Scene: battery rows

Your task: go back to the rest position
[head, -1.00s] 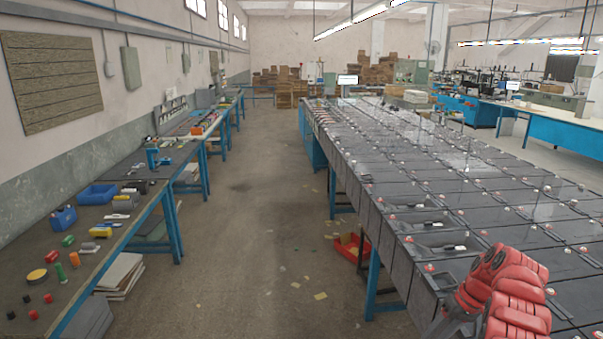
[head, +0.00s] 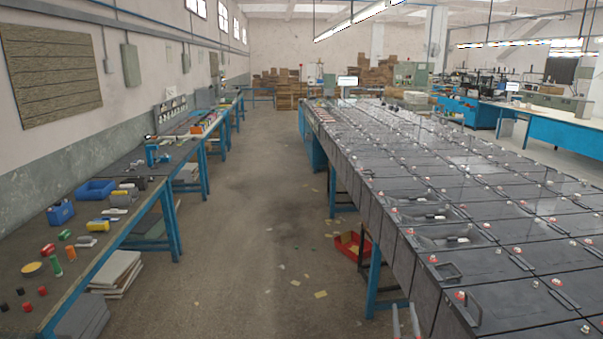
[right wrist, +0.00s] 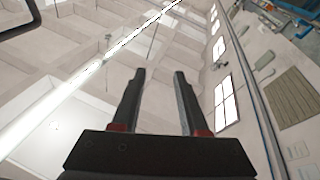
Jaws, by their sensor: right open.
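My right gripper (head: 405,320) shows only by its two finger tips at the bottom edge of the head view, left of the near end of the battery rows (head: 490,262). In the right wrist view the right gripper (right wrist: 158,75) has its two dark fingers apart with nothing between them. Behind the fingers that view shows the ceiling, windows and wall. The rest of my right arm is out of the head view. My left gripper is in neither view.
Black batteries fill the long bench at right. A red crate (head: 352,245) stands on the floor by the battery bench. The aisle (head: 250,220) between is mostly clear.

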